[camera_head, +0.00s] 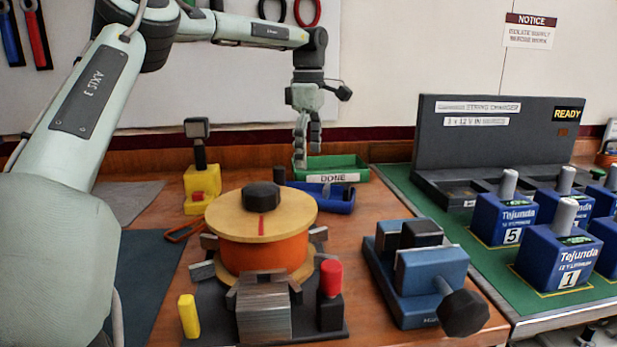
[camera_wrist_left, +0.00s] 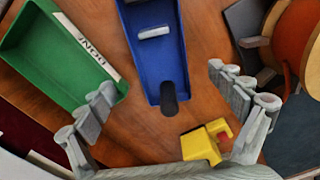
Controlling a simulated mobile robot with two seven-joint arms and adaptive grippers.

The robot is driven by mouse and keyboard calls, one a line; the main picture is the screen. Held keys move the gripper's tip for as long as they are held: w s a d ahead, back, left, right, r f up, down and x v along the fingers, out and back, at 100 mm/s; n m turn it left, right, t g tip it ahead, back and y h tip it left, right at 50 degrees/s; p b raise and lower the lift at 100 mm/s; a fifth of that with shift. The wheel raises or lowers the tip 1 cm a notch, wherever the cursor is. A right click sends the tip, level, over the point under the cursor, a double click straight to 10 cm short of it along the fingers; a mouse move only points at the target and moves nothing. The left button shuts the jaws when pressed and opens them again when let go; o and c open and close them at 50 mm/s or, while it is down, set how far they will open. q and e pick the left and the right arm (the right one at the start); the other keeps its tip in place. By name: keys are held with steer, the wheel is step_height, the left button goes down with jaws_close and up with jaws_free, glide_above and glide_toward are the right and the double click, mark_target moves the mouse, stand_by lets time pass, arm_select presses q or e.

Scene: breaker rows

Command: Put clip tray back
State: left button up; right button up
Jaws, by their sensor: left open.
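The blue tray (camera_head: 335,206) lies on the wooden bench in front of the green DONE tray (camera_head: 355,177). A dark upright knob (camera_head: 280,176) stands at its left end. The left wrist view shows the blue tray (camera_wrist_left: 134,50) with a pale clip-like piece (camera_wrist_left: 153,32) inside and the dark knob (camera_wrist_left: 168,97) at its near end. My left gripper (camera_head: 305,162) points down above the trays, open and empty. In the left wrist view its fingers (camera_wrist_left: 168,103) are spread on either side of the knob, apart from it. My right gripper is out of view.
A yellow stand (camera_head: 200,187) is left of the trays. A round orange fixture (camera_head: 262,247) stands in front, with a blue vise (camera_head: 430,272) to its right. Blue Tejunda blocks (camera_head: 505,217) and a dark charger (camera_head: 490,140) occupy the green mat at right.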

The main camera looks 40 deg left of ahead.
arm_select(q)
step_height(320, 180, up, 4)
steer(key=shift+r, duration=0.15)
stand_by(0.3)
glide_above(310, 186)
steer(key=s+d, duration=0.3)
steer(key=shift+a+f, duration=0.15)
steer(key=shift+f, duration=1.95)
steer(key=shift+a+f, duration=0.1)
steer(key=shift+f, duration=1.95)
